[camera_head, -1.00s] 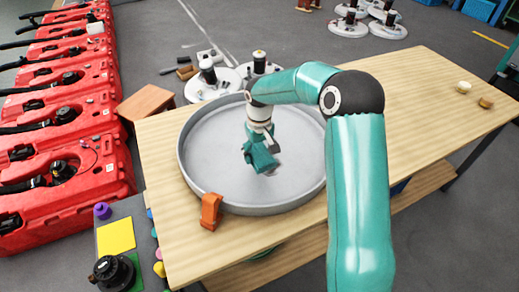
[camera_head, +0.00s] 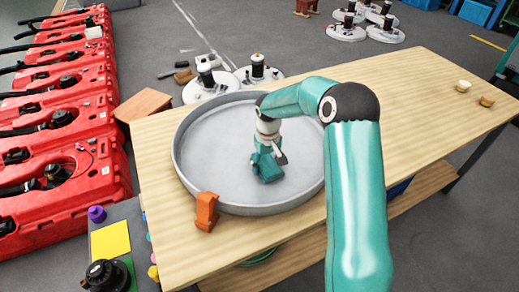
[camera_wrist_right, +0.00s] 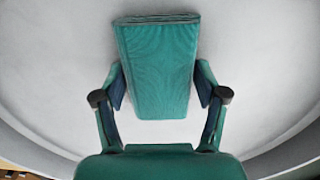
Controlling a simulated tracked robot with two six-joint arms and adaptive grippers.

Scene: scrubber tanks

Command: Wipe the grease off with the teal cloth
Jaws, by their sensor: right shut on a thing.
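A round grey pan (camera_head: 205,150) with a raised rim sits on the wooden table. My right gripper (camera_head: 268,168) points down inside the pan, right of its middle. It is shut on the folded teal cloth (camera_wrist_right: 158,70), which sits between the two fingers in the right wrist view. In the head view the cloth is hard to tell from the teal gripper. The cloth is at or close to the pan floor; I cannot tell if it touches. I see no clear grease on the visible pan floor. My left gripper is not in view.
An orange clamp-like piece (camera_head: 206,211) stands at the pan's front left rim. Red tanks (camera_head: 60,150) line the left side. A yellow pad (camera_head: 110,240) lies front left.

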